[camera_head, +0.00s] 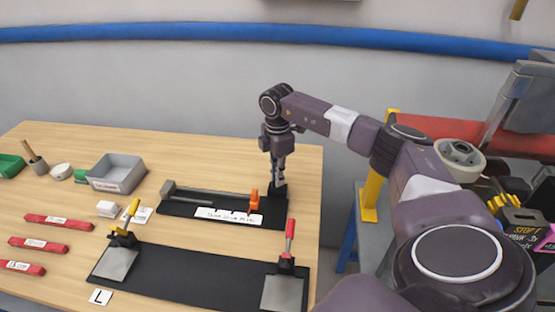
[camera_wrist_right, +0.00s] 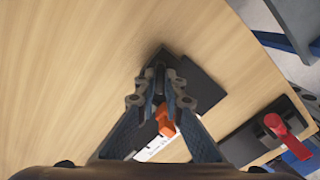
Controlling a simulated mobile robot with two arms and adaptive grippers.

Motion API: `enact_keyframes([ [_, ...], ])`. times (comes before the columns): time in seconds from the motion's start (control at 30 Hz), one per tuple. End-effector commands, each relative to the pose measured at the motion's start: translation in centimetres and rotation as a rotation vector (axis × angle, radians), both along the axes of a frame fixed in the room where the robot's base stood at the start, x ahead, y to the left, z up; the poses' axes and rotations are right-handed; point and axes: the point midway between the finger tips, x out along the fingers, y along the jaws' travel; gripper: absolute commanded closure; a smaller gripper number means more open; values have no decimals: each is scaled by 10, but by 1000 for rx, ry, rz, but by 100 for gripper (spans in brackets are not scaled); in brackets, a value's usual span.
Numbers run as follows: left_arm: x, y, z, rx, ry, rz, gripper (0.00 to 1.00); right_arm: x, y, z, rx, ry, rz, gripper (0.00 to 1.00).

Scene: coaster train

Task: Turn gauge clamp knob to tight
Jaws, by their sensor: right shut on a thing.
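The gauge (camera_head: 222,203) is a dark base with a grey rail, a white scale strip and an orange pointer (camera_head: 254,201), lying at the back middle of the table. My right gripper (camera_head: 279,182) points down at the gauge's right end. In the right wrist view, my right gripper (camera_wrist_right: 160,78) has its fingertips closed around a small dark part at the gauge end, which looks like the clamp knob. The fingers hide most of the knob, so its turn position cannot be told. The orange pointer also shows between the fingers (camera_wrist_right: 166,121). My left gripper is not in view.
In front lies a black fixture plate (camera_head: 200,277) with a yellow-handled clamp (camera_head: 131,212) and a red-handled clamp (camera_head: 289,238). Red labelled bars (camera_head: 59,221) and a grey bin (camera_head: 117,172) are at the left. The wooden table (camera_head: 60,150) ends just right of the gauge.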

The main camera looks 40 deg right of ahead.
Motion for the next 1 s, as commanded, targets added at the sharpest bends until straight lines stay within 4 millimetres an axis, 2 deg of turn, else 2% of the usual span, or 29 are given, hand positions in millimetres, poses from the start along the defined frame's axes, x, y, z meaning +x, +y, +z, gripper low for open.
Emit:
enact_keyframes([
  [0.03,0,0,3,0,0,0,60,2,-3,4,-4,-8,-33,100],
  [0.4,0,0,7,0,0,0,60,2,-3,3,-3,-8,-176,100],
  [0.93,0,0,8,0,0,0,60,2,-3,3,-4,-9,-195,100],
  [0.97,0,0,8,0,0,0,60,2,-3,3,-4,-9,-195,88],
  [1.0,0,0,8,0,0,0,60,2,-3,3,-3,-8,-194,84],
])
